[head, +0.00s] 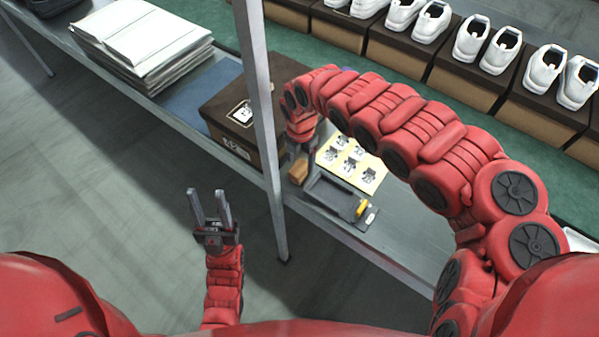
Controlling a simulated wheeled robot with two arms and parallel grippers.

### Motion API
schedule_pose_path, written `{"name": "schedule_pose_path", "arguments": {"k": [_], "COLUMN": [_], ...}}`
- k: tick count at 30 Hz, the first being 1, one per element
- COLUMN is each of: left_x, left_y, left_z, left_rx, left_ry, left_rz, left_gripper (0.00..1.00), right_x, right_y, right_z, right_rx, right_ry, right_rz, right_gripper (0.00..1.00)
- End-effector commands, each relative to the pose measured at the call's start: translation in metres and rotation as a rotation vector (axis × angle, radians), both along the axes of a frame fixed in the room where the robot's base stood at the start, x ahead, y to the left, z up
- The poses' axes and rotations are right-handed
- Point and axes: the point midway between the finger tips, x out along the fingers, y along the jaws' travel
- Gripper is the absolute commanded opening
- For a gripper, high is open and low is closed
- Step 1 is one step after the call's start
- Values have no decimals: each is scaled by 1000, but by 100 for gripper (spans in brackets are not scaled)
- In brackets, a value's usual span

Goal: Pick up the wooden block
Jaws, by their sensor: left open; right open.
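The wooden block (298,171) is small and brown and lies on the shelf (334,221), just right of a grey metal post, beside a dark stamp-like device (335,196). My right gripper (303,160) points down with its fingers open right at the block. The gripper partly covers the block, and I cannot tell whether the fingers touch it. My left gripper (209,200) is open and empty, held upright over the floor in front of the shelf.
The grey post (264,110) stands close left of the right gripper. A brown box (228,115) and a paper stack (140,40) lie further left. A yellow label sheet (352,165) lies behind the device. White shoes (487,44) on boxes line the green conveyor.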

Motion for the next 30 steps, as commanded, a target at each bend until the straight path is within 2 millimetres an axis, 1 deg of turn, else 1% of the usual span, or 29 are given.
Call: {"name": "schedule_pose_path", "arguments": {"k": [4,9,12,20,24,29,30], "left_x": [0,0,0,0,0,0,0], "left_y": [0,0,0,0,0,0,0], "left_z": [4,5,5,5,5,5,5], "left_rx": [0,0,0,0,0,0,0], "left_ry": [0,0,0,0,0,0,0], "left_rz": [0,0,0,0,0,0,0], "left_gripper": [44,44,44,44,44,44,44], "right_x": [-1,0,0,2,2,2,2], "right_y": [4,4,4,3,3,3,3], "right_z": [-16,-40,-49,-50,-50,-50,-50], "right_rx": [3,2,2,1,2,2,2], "right_ry": [4,5,3,-1,-1,-1,-1], "right_rz": [1,0,0,-1,-1,-1,-1], "right_gripper": [72,72,72,72,47,18,11]}}
